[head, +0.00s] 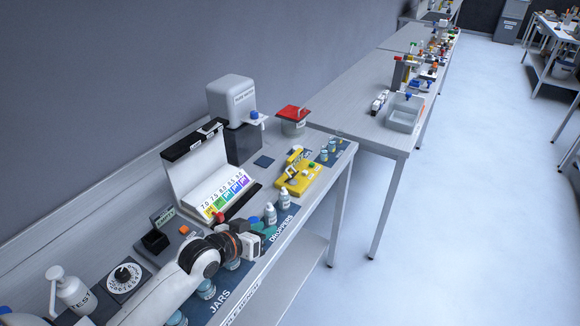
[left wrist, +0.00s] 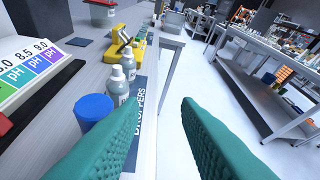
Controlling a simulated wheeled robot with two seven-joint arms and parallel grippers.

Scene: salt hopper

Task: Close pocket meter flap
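A low grey device (head: 172,243) on the bench has an orange button and a dark square well (head: 155,241). A dark flap with a green label (head: 162,215) stands raised at the well's back; this looks like the pocket meter, though its lettering is too small to read. My left gripper (head: 266,230) is right of the device, above the droppers mat. Its teal fingers also show in the left wrist view (left wrist: 168,108), apart with nothing between them. The flap is out of the left wrist view. My right gripper is not in view.
A pH colour chart stand (head: 215,185) is behind the gripper. A yellow device (head: 299,178) and a red-lidded pot (head: 293,121) are farther right. Open floor lies beyond the bench.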

